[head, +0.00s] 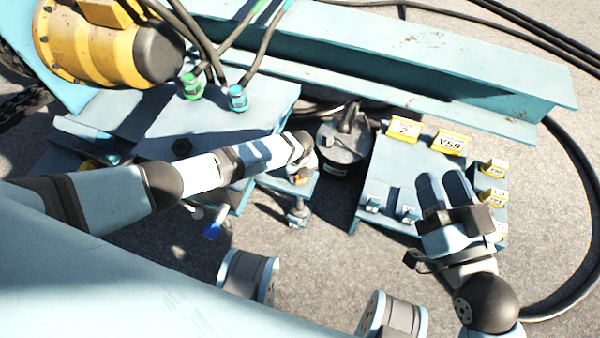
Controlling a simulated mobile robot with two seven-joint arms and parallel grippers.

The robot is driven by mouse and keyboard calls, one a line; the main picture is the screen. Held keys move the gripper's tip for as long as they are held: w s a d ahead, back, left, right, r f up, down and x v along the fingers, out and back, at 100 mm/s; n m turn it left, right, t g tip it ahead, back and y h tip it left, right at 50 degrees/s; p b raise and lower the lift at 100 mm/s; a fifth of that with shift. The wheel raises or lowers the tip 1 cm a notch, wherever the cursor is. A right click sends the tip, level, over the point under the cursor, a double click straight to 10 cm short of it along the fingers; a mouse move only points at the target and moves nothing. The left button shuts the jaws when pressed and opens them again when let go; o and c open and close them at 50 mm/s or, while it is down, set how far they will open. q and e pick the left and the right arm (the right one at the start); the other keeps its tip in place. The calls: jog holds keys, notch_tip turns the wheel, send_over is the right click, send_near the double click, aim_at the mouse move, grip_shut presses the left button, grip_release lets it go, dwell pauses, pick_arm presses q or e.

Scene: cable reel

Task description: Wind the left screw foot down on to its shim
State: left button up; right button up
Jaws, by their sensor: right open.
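A metal screw foot (298,213) stands upright below the front corner of the blue frame, near the end of my left arm. Further left, a small blue part (213,230) shows below the frame edge; I cannot tell whether it belongs to another screw foot. No shim can be made out clearly. My left arm reaches across the blue frame; its wrist end (303,155) is above that corner and its fingers are hidden. My right gripper (443,180) is open and empty, with two fingers pointing up the picture over the blue plate.
The blue plate (386,172) carries yellow labels (450,143) and small metal fittings. A dark round-based object (343,145) stands between frame and plate. A long blue beam (420,60) lies behind. Black cable (592,190) curves at right. Grey ground (330,265) is open in front.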

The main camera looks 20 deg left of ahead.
pick_arm(q)
jog(key=shift+m, duration=0.3)
pick_arm(e)
jog(key=shift+s+f, duration=0.1)
jog(key=shift+f, duration=0.1)
pick_arm(q)
jog(key=o, duration=0.9)
jog(key=shift+r, duration=0.1)
jog(key=shift+r, duration=0.25)
notch_tip(320, 180, up, 5)
jog(key=p, duration=0.2)
jog(key=shift+f+p, duration=0.1)
jog(key=shift+p, duration=0.3)
notch_tip(320, 180, up, 2)
jog(key=shift+p, duration=0.45)
jog(key=shift+r+p, duration=1.1)
jog(key=shift+r, duration=2.1)
pick_arm(e)
jog(key=shift+d+f+g+h, duration=0.6)
jog(key=shift+d+f+h, duration=0.3)
jog(key=shift+d+h, duration=0.25)
